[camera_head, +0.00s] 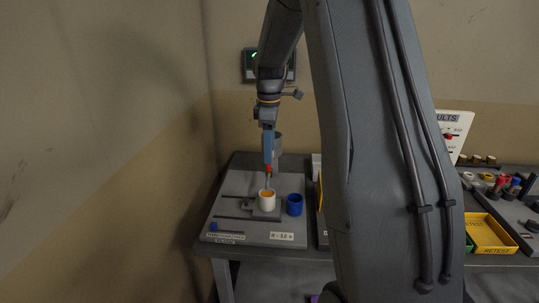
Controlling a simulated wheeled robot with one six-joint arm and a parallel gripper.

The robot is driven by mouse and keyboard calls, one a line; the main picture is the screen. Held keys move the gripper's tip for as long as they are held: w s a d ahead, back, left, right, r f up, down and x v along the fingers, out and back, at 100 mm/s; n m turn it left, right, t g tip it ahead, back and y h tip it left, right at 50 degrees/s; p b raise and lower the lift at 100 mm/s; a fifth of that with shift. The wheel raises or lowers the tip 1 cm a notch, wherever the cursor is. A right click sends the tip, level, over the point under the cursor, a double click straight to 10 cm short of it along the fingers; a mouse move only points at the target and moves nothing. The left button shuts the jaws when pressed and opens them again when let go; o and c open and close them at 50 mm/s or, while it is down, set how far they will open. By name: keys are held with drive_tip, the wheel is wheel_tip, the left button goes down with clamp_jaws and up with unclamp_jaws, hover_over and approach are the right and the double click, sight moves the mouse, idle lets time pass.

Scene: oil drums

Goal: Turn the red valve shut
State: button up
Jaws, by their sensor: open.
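I cannot make out a clear red valve. A small red piece (267,168) shows at the lower end of my arm; whether it is part of my gripper or a separate thing is too small to tell. My gripper (268,180) is open and points down, just above a white cup (266,203) with an orange top. The cup stands on a grey panel (236,190) on the bench. A blue cup (294,205) stands right of the white one. A small blue knob (214,227) sits at the panel's front left.
My arm hides the middle of the bench. On the right are a yellow bin (488,232), small red-topped and blue parts (503,181), and a white results board (455,127) against the wall. The side wall is close on the left. A dark box with a green light hangs behind.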

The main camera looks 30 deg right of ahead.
drive_tip(key=shift+f+p, duration=0.3)
drive_tip(key=shift+f, duration=1.25)
drive_tip(key=shift+c, duration=0.2)
drive_tip(key=c, duration=0.7)
drive_tip(key=shift+c, duration=0.2)
